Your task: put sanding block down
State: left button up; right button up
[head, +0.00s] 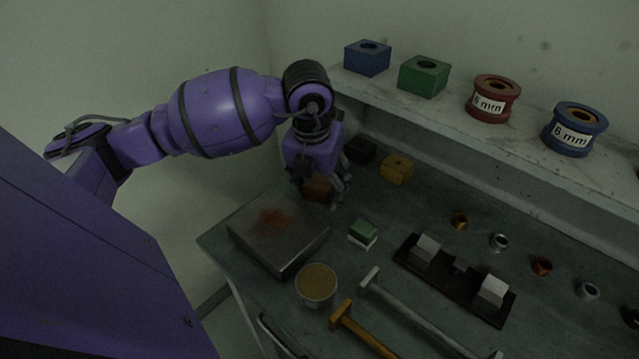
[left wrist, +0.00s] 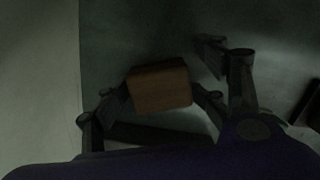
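The sanding block, a brown box-shaped block (head: 318,188), is at the far left of the workbench, under my left gripper (head: 326,194). In the left wrist view the block (left wrist: 160,86) lies between the fingers of the left gripper (left wrist: 163,92). A finger comes close to it on each side, and another finger at the upper right stands clear of it. I cannot tell whether the fingers press on the block or whether it touches the bench. My right gripper is in neither view.
A grey metal block with a rusty patch (head: 262,240), a green-and-white pad (head: 363,233) and a round tin (head: 316,286) are nearer on the bench (head: 385,222). A yellow block (head: 396,169) and a black block (head: 360,150) stand right of the gripper, below a shelf (head: 440,108).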

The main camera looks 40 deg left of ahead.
aim_at(314, 188)
pick_arm(q)
jog(key=shift+s+f, duration=0.2)
jog(key=shift+s, duration=0.05)
jog(key=shift+r, duration=0.1)
notch_tip(314, 188, up, 13)
jog(key=s, duration=0.1)
jog(key=shift+s+d+r+p, duration=0.15)
jog(key=shift+s+p, duration=0.1)
jog(key=shift+p, duration=0.2)
dwell(0.6)
